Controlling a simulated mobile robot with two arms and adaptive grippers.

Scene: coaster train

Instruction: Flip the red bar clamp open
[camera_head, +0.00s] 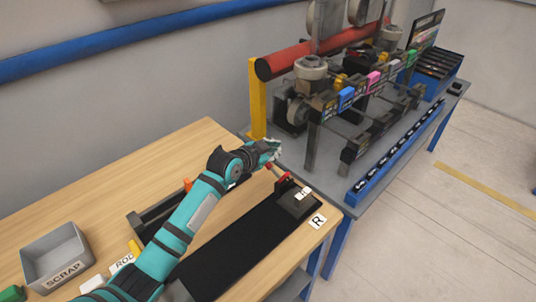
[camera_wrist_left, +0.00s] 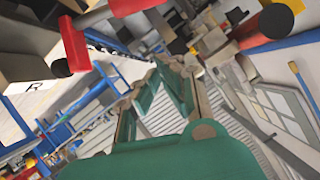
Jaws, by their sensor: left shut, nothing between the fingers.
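The red bar clamp (camera_head: 282,175) sits at the far right end of the black mat on the wooden table, beside a small dark block. Its red part slants up toward my left gripper (camera_head: 272,149). The gripper is shut and empty just above and behind the clamp; I cannot tell whether they touch. In the left wrist view, a red bar (camera_wrist_left: 73,45), probably the clamp, is at the upper left, apart from the green fingers (camera_wrist_left: 165,72). Whether the clamp is open or closed is unclear. My right gripper is not in view.
A grey scrap bin (camera_head: 57,256) stands at the left of the wooden table (camera_head: 190,148). The black mat (camera_head: 235,248) lies below my arm, with an R label (camera_head: 317,221) beside it. A yellow post (camera_head: 257,98) and a red roller (camera_head: 325,48) stand behind the gripper on the grey bench.

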